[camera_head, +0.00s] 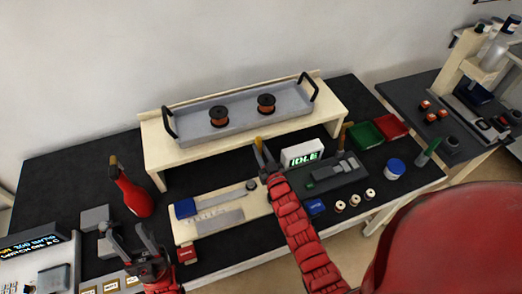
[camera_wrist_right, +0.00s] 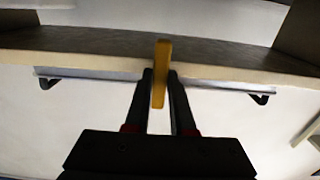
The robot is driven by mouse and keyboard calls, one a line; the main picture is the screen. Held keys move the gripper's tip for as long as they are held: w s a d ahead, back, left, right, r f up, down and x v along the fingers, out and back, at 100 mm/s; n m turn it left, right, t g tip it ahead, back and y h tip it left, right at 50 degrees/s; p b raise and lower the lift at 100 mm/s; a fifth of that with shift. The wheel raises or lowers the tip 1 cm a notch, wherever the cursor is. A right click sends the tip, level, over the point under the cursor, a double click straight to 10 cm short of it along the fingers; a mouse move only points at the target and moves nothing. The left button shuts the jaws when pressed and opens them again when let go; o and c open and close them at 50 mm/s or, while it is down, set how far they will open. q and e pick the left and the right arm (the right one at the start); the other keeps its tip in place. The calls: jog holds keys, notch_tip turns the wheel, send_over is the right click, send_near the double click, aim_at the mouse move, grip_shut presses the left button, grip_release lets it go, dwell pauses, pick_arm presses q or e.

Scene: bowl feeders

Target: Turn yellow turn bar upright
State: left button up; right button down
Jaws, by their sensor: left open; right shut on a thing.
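The yellow turn bar (camera_head: 259,142) shows as a small yellow piece at the front of the raised cream shelf. In the right wrist view the yellow turn bar (camera_wrist_right: 161,70) stands lengthwise between the fingertips, its long side running up the picture. My right gripper (camera_head: 263,155) is shut on it, and it also shows in the right wrist view (camera_wrist_right: 161,88). The bar's lower part is partly hidden by the fingers in the head view. My left gripper (camera_head: 129,238) is open and empty, low at the left near grey blocks.
A grey tray (camera_head: 240,120) with black handles and two orange-brown spools sits on the shelf (camera_head: 160,150). A lit display (camera_head: 302,153) stands right of my right gripper. A red bottle (camera_head: 132,192) stands at left. Green (camera_head: 364,135) and red bins (camera_head: 391,127) are at right.

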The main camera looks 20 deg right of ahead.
dwell(0.5)
jog(key=c, duration=0.8)
grip_release()
jog(key=shift+o, duration=0.2)
jog(key=shift+s, duration=0.1)
jog(key=shift+s+f+b, duration=0.25)
jog(key=shift+s+b, duration=0.1)
jog(key=shift+s, duration=0.2)
jog(key=s+b, duration=0.5)
jog(key=s, duration=1.1)
jog(key=shift+d+r, duration=0.2)
jog(key=shift+d, duration=0.1)
jog(key=shift+r, duration=0.1)
